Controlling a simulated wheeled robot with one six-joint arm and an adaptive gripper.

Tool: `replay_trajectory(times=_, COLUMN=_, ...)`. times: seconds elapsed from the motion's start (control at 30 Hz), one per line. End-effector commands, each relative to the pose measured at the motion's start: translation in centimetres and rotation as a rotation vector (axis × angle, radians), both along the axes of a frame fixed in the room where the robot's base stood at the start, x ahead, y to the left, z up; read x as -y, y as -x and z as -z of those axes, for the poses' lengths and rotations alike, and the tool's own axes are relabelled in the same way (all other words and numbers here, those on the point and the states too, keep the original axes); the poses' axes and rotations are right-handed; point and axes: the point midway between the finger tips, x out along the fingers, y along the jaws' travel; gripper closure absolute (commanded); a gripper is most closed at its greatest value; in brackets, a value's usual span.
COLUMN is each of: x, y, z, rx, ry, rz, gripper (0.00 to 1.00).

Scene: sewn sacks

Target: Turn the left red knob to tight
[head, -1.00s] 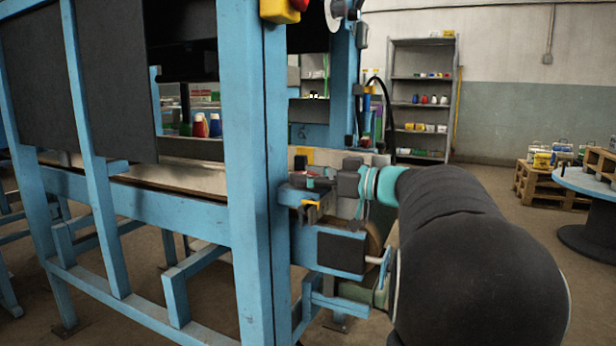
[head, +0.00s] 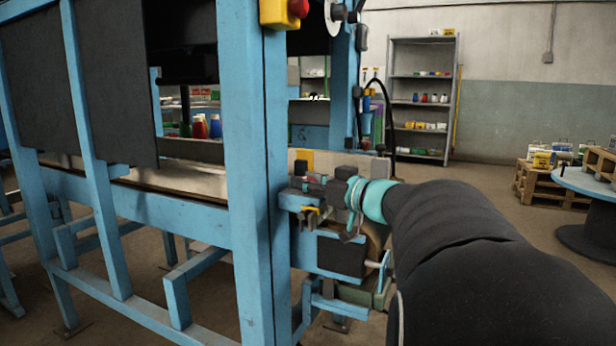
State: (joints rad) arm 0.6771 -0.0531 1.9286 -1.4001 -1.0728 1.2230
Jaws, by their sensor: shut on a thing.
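My gripper (head: 320,183) is small in the head view, at the right side of the blue frame (head: 252,180). It reaches in from the right and its jaws are shut on a small reddish thing, which seems to be a red knob (head: 315,178). Most of the knob is hidden by the fingers and the nearby machine parts. I cannot tell its turn angle or see any marking. A second red knob beside it does not show clearly.
A yellow box with a red button (head: 288,12) sits high on the blue frame. Below my gripper are a dark box (head: 341,255) and a shaft with a blue handle (head: 385,270).

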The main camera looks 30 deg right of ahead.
Motion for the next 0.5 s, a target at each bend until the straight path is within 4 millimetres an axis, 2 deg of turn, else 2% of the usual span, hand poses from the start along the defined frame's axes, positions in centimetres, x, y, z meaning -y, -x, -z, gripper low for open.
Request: replay_trajectory(times=0.5, x=-0.45, y=0.03, z=0.44, rx=0.003, ry=0.0, rz=0.409, gripper=0.97)
